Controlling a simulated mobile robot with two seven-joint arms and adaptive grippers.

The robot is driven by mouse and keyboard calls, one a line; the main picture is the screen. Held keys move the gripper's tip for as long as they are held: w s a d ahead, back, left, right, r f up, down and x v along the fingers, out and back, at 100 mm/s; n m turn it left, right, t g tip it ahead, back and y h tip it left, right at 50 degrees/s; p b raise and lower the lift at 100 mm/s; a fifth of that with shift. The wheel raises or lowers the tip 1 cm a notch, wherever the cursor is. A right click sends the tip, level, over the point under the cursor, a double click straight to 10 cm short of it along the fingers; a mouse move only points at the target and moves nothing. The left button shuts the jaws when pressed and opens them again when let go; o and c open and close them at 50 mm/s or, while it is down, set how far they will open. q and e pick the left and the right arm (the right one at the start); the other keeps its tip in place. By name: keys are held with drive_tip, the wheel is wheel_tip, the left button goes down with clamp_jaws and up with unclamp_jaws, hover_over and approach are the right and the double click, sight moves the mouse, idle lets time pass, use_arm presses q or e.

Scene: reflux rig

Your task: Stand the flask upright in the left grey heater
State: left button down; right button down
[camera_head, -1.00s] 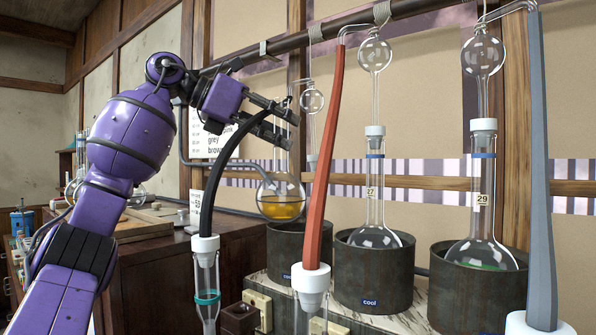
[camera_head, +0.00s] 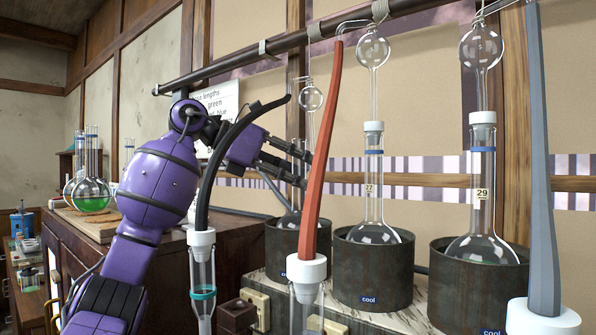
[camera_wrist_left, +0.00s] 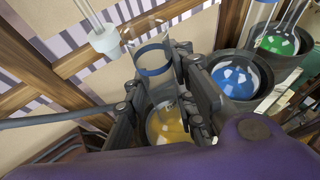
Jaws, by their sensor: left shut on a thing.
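The flask, clear glass with yellow liquid, shows in the left wrist view (camera_wrist_left: 168,126); its neck has a blue band. In the head view its lower bulb (camera_head: 289,220) shows at the mouth of the left grey heater (camera_head: 287,258), partly behind the heater rim and the red hose. In the wrist view the bulb lies within the heater's dark ring. My left gripper (camera_head: 302,168) is shut on the neck, above the heater. The flask looks about upright; whether it rests on the heater floor is hidden. My right gripper is not in view.
A glass condenser piece (camera_head: 311,98) hangs above the left heater. The middle heater (camera_head: 372,275) and right heater (camera_head: 470,290) each hold a flask. A red hose (camera_head: 325,150) and a black hose (camera_head: 215,165) stand in front. A flask with green liquid (camera_head: 91,195) stands far left.

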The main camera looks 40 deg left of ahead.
use_arm(q)
drive_tip(key=c, duration=1.9)
unclamp_jaws()
drive_tip(key=shift+f, duration=0.25)
drive_tip(key=shift+c, duration=0.2)
drive_tip(key=o, duration=0.5)
drive_tip(key=shift+r, duration=0.1)
drive_tip(key=shift+c, duration=0.2)
drive_tip(key=shift+r, duration=0.2)
drive_tip(key=shift+s+a+r, duration=0.1)
drive_tip(key=shift+s+a, duration=0.1)
drive_tip(key=shift+s, duration=0.1)
drive_tip(key=b+v, duration=0.1)
drive_tip(key=v, duration=1)
drive_tip(key=shift+b, duration=0.4)
drive_tip(key=shift+s+r, duration=0.1)
